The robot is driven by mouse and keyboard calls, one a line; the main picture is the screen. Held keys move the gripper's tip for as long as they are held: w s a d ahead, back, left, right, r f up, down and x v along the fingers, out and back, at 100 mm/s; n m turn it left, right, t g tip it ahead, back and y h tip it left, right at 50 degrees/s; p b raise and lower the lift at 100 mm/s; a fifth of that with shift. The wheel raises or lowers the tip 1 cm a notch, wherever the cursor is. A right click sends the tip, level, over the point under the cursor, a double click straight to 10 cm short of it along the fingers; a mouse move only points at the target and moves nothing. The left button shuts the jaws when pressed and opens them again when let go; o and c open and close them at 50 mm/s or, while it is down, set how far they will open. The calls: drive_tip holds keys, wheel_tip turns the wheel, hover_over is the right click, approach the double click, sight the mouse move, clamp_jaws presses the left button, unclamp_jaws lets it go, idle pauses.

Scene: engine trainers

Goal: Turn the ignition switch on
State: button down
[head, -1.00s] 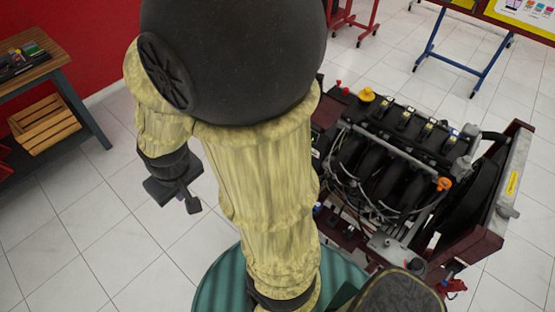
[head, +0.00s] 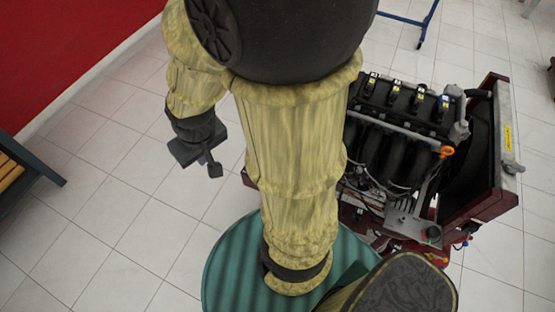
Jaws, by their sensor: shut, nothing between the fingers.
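The engine trainer (head: 398,135) stands to the right of my arm, a dark engine in a dark red frame. I cannot make out the ignition switch for sure. A grey metal plate (head: 404,222) with a small dark round part (head: 432,235) shows at its near side, too small to identify. My gripper (head: 214,169) is shut and empty, hanging above the floor to the left of my arm and well apart from the trainer. My arm hides the trainer's left side.
A red wall (head: 65,50) runs along the upper left. The corner of a dark workbench (head: 40,168) with a wooden crate (head: 8,172) shows at the left edge. The tiled floor (head: 120,220) at left is clear. A blue stand leg (head: 428,25) is at the top.

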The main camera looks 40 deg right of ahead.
drive_tip(key=shift+w+d, duration=0.15)
drive_tip(key=shift+w, duration=0.1)
drive_tip(key=shift+s, duration=0.1)
drive_tip(key=w+d+f+m+g+b, duration=0.1)
drive_tip(key=w+d+f+m+b, duration=0.35)
drive_tip(key=d+f, duration=0.2)
drive_tip(key=w+d+f+m+g+b, duration=0.1)
drive_tip(key=w+d+f+m+b, duration=0.2)
drive_tip(key=d+f+m, duration=0.4)
drive_tip(key=d+f+m+y+b, duration=0.1)
drive_tip(key=d+f+m+b, duration=0.2)
drive_tip(key=d+f+m, duration=0.2)
drive_tip(key=d+f+m+y+b, duration=0.1)
drive_tip(key=d+f+m+b, duration=0.2)
drive_tip(key=d+f+m, duration=0.3)
drive_tip(key=d+f, duration=0.4)
drive_tip(key=f, duration=0.6)
drive_tip(key=shift+s+d+f+y, duration=0.3)
drive_tip(key=shift+s+d+f, duration=0.05)
drive_tip(key=shift+s+d, duration=0.05)
drive_tip(key=x, duration=1)
drive_tip(key=shift+w+p, duration=0.2)
drive_tip(key=shift+p, duration=0.1)
